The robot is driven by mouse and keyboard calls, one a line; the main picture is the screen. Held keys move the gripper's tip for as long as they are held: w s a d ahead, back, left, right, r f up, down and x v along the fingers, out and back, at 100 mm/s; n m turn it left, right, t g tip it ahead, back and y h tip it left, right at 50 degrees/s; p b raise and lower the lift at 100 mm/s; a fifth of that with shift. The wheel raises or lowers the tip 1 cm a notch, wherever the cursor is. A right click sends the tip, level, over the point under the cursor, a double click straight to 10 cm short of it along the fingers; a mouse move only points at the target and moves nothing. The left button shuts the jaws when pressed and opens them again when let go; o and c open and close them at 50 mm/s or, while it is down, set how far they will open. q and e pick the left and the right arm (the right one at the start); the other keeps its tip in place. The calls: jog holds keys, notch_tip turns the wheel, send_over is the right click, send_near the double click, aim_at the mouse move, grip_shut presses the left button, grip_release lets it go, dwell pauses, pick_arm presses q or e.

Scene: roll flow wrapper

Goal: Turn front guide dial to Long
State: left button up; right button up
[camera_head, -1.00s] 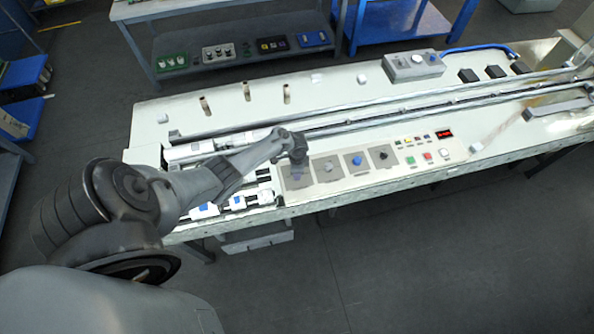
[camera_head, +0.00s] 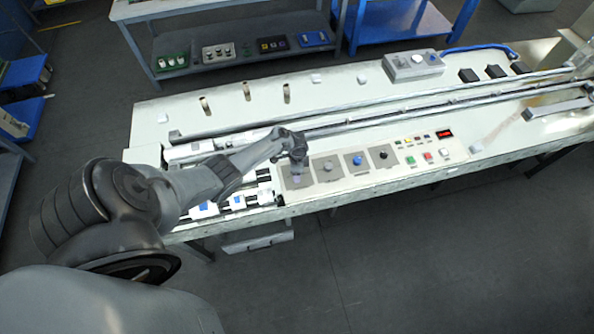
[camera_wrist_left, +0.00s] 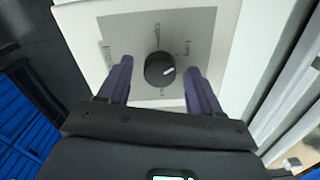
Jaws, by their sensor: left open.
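A round black dial (camera_wrist_left: 160,69) with a white pointer mark sits on a grey square plate (camera_wrist_left: 143,36) in the left wrist view. The mark points to the right. My left gripper (camera_wrist_left: 158,66) is open, with one dark purple finger on each side of the dial and a visible gap to both. In the head view the left gripper (camera_head: 296,171) is over the leftmost of the panel's square plates (camera_head: 287,185), and hides the dial there. My right gripper is not in view.
To the right on the same panel are a grey dial (camera_head: 328,167), a blue dial (camera_head: 357,160) and a black dial (camera_head: 383,154), then several small buttons and a red display (camera_head: 444,134). Long rails (camera_head: 400,108) run behind the panel.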

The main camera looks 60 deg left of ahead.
pick_arm(q)
jog(key=shift+r, duration=0.1)
notch_tip(320, 180, up, 11)
jog(key=p, duration=0.4)
jog(key=shift+f, duration=0.2)
dwell(0.3)
jog(key=s+d+r+n+t, duration=0.1)
jog(key=s+d+r, duration=0.4)
jog(key=d+r, duration=0.2)
jog(key=s+d+r+n+t, duration=0.1)
jog(key=s+d+r, duration=0.4)
jog(key=d, duration=0.6)
jog(key=s+d+r+n+t, duration=0.1)
jog(key=s+d+r+n, duration=0.1)
jog(key=s+d+r, duration=0.3)
jog(key=d+r+p, duration=0.1)
jog(key=d+r, duration=0.2)
jog(key=d, duration=0.2)
jog(key=shift+r+t, duration=0.3)
jog(key=shift+r, duration=0.05)
